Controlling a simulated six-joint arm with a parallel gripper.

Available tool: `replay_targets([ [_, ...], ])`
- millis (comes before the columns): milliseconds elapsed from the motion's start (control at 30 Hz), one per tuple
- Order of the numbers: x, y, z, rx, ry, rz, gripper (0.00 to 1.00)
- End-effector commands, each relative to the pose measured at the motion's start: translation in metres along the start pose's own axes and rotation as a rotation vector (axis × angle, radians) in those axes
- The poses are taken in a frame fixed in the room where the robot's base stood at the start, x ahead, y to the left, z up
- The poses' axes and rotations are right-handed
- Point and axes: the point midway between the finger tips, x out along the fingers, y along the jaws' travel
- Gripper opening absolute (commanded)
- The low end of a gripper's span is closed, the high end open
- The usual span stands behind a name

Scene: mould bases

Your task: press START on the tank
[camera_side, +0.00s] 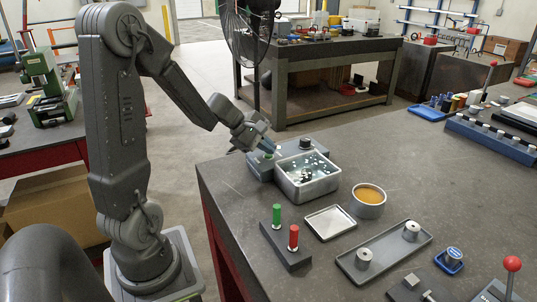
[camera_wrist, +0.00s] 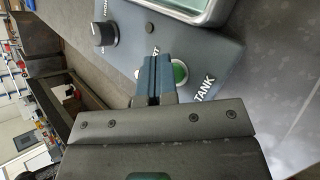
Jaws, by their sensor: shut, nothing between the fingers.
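The tank (camera_side: 322,190) is a grey metal basin with liquid and small parts in it, near the table's far left edge. Its dark control panel (camera_wrist: 213,55) carries a round green button (camera_wrist: 181,72) beside the word TANK and a partly covered label ending in T. My gripper (camera_wrist: 154,60) is shut and empty, with its blue-grey fingertips over the panel right beside the green button, overlapping its left edge in the wrist view. In the side view my gripper (camera_side: 270,151) is tilted down at the panel behind the tank. I cannot tell whether the fingertips touch the button.
A black knob (camera_wrist: 104,33) is also on the panel. In front of the tank are a pot of amber liquid (camera_side: 369,195), a white-topped square tray (camera_side: 330,222) and a block with green and red pegs (camera_side: 286,247). A grey tray (camera_side: 384,252) lies further right.

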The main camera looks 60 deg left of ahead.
Motion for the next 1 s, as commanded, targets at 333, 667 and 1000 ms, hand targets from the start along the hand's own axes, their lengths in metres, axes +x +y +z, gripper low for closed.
replay_targets([
  [333, -0.007, 0.005, 0.005, 0.000, 0.001, 0.002, 0.00],
  [667, -0.011, 0.007, 0.007, -0.001, 0.000, 0.000, 0.00],
  [1000, -0.024, 0.018, 0.017, 0.003, 0.001, 0.003, 0.00],
])
